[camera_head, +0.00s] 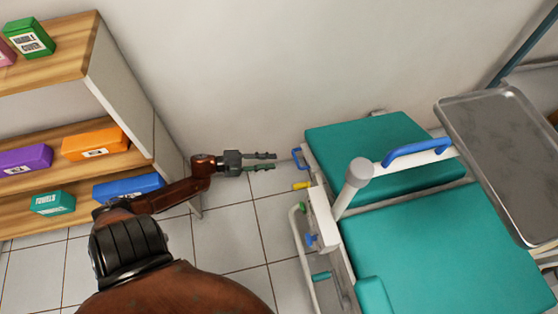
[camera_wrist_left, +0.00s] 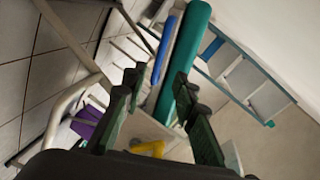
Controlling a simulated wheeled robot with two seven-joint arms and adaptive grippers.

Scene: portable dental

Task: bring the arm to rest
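My left arm comes in from the bottom left in the head view. Its gripper (camera_head: 262,162) is stretched out to the right in front of the wall, between the shelf and the green dental chair (camera_head: 430,250). The two fingers are parallel with a gap between them and nothing in it. In the left wrist view the fingers (camera_wrist_left: 155,105) are spread apart, with the chair's green edge and a yellow part beyond them. My right gripper is in neither view.
A wooden shelf (camera_head: 50,75) with several coloured boxes stands at the left. A metal tray (camera_head: 500,150) hangs at the right. A blue handle (camera_head: 415,152) and a white post (camera_head: 350,185) rise at the chair. Tiled floor (camera_head: 235,225) lies clear between shelf and chair.

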